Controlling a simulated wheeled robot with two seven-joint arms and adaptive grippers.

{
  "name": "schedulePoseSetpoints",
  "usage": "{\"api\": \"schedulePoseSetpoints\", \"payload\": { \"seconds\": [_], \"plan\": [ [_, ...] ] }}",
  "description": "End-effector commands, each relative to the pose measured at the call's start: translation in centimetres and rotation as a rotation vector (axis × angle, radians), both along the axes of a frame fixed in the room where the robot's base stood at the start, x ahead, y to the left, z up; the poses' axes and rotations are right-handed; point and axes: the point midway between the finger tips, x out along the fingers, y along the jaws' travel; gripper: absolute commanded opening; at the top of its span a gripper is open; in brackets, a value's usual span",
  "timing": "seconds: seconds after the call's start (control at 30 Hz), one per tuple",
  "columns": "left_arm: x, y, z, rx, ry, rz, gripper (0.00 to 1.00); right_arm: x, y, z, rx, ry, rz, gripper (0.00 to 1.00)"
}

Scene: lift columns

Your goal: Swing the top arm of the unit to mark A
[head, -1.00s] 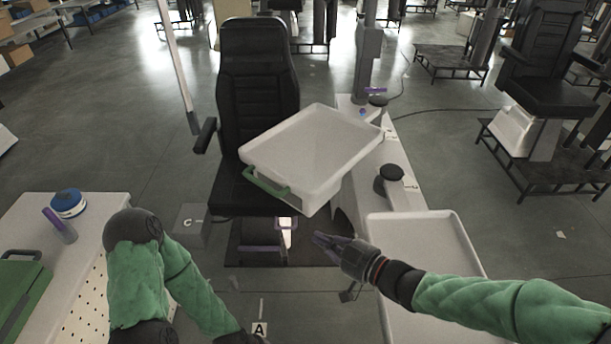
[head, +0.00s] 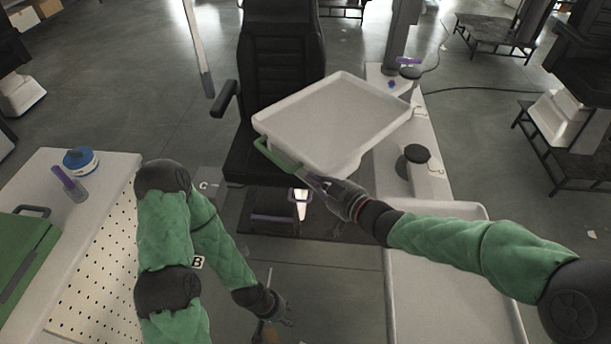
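The unit's top arm carries a white tray (head: 335,115) with a green handle (head: 277,156) at its near left corner, over the black chair. My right gripper (head: 312,180) is at the handle's near end; whether its fingers are closed around the handle is not clear. My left gripper (head: 284,318) hangs low at the bottom of the view, away from the tray, its fingers too small to judge. Mark C (head: 203,185) and mark B (head: 197,262) show on the floor side. Mark A is not visible; a short pale line (head: 268,277) shows just above my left gripper.
A black chair (head: 282,60) stands behind the tray. A white column base (head: 432,150) with a black knob (head: 416,154) is to its right, and a lower white tray (head: 430,290) lies below. A white bench (head: 30,185) with a green case (head: 25,255) is at the left.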

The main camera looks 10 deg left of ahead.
Motion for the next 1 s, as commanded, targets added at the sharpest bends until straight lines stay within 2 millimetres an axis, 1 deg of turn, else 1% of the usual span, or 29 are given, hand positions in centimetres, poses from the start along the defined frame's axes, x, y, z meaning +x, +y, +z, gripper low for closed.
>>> {"api": "schedulePoseSetpoints", "payload": {
  "seconds": [0.03, 0.1, 0.3, 0.77, 0.87, 1.0],
  "plan": [
    [0.0, 0.0, -0.4, 0.000, 0.000, 0.000, 0.40, 0.5, 0.7, -0.4, -0.001, 0.000, 0.002, 0.00],
    [0.0, 0.0, -0.7, 0.000, 0.000, 0.000, 0.40, 1.1, 1.4, -0.5, 0.000, -0.001, 0.002, 0.00],
    [0.0, 0.0, -1.0, 0.000, 0.000, 0.000, 0.40, 2.3, 2.6, -0.7, -0.001, -0.001, -0.001, 0.00],
    [0.0, 0.0, -1.1, 0.000, 0.000, 0.000, 0.40, 2.6, 2.9, -0.7, 0.000, 0.000, -0.002, 0.00],
    [0.0, 0.0, -1.4, 0.000, 0.000, 0.000, 0.40, 3.2, 3.7, -0.7, 0.000, -0.002, -0.001, 0.00],
    [0.0, 0.0, -1.9, 0.000, 0.000, 0.000, 0.40, 4.6, 5.7, -0.8, 0.000, -0.002, 0.001, 0.00]
  ]
}}
